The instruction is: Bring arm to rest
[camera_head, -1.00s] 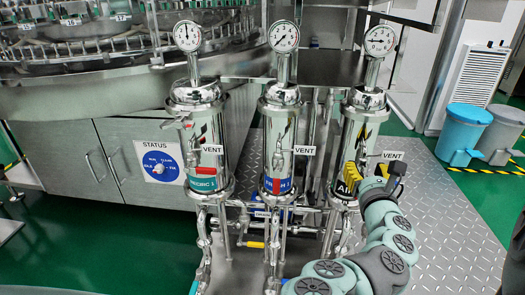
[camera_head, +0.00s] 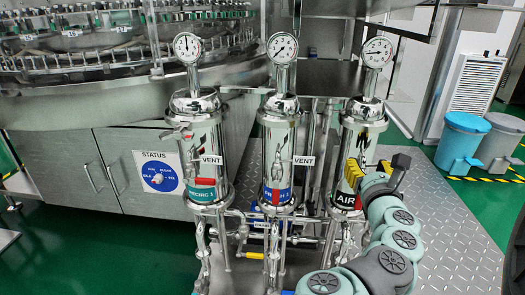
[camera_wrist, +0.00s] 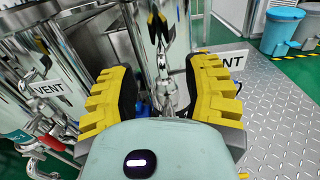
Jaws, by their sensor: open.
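My arm comes in from the lower right in the head view. My gripper (camera_head: 377,167) is open in front of the right-hand steel cylinder, labelled AIR (camera_head: 346,201). In the wrist view my gripper (camera_wrist: 161,88) shows two yellow ribbed fingers with black pads, set wide apart. Nothing is held between them. The polished cylinder (camera_wrist: 160,65) and a small valve fitting show beyond the gap. I cannot tell whether a finger touches the cylinder.
Two more gauge-topped cylinders stand left, the middle one (camera_head: 279,150) and the left one (camera_head: 197,145). VENT labels (camera_head: 303,161) stick out between them. A steel cabinet (camera_head: 110,165) stands further left. Metal plate floor (camera_head: 460,235) and blue bin (camera_head: 462,140) lie right.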

